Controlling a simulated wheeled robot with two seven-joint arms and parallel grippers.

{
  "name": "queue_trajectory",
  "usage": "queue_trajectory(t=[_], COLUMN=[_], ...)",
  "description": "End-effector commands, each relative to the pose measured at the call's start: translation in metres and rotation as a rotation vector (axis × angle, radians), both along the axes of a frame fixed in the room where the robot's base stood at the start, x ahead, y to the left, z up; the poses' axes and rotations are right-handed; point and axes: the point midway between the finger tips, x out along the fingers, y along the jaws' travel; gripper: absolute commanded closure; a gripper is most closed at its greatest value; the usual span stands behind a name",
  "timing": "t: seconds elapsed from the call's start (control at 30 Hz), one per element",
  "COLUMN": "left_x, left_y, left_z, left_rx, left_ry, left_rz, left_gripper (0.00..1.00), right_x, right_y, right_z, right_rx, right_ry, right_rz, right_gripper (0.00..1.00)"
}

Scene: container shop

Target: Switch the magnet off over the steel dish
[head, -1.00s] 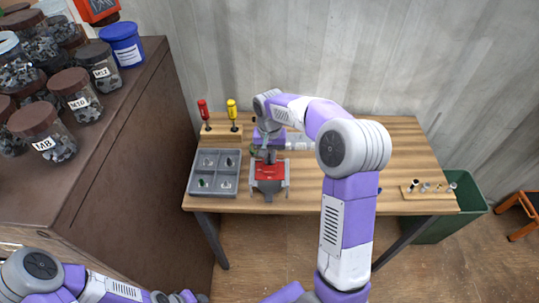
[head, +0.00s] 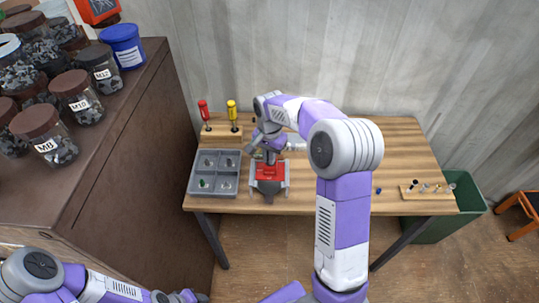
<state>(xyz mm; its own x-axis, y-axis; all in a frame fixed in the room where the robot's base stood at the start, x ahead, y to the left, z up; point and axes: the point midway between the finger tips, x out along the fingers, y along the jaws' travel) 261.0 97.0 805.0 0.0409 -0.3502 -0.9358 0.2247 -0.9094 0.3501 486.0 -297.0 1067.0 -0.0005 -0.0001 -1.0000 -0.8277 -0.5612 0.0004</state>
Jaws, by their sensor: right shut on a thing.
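My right gripper (head: 269,155) is over the left part of the wooden table, at the back edge of a red and grey fixture (head: 269,172). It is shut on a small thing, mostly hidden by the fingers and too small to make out. I cannot tell whether this is the magnet. A bit of something dark green shows behind the gripper; I cannot make out the steel dish for sure. My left gripper (head: 183,297) is at the bottom edge, partly cut off, away from the table; its jaws are unclear.
A grey four-part tray (head: 215,152) with small parts is left of the fixture. A wooden rack (head: 222,134) holds red and yellow screwdrivers. A small blue piece (head: 378,190) and a block with pegs (head: 425,194) are at right. A cabinet (head: 130,130) with jars stands left.

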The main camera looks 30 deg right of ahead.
Motion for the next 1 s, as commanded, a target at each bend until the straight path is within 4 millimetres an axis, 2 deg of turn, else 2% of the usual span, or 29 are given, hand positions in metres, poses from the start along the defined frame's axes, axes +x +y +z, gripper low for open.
queue_trajectory(t=[1.0], left_x=[0.0], left_y=[0.0], left_z=[0.04], left_rx=[0.0], left_ry=[0.0], left_rz=[0.0], left_gripper=[0.57], right_x=[0.0], right_y=[0.0], right_z=[0.002], right_rx=[-0.003], right_ry=[0.0], right_rz=[-0.936], right_gripper=[1.0])
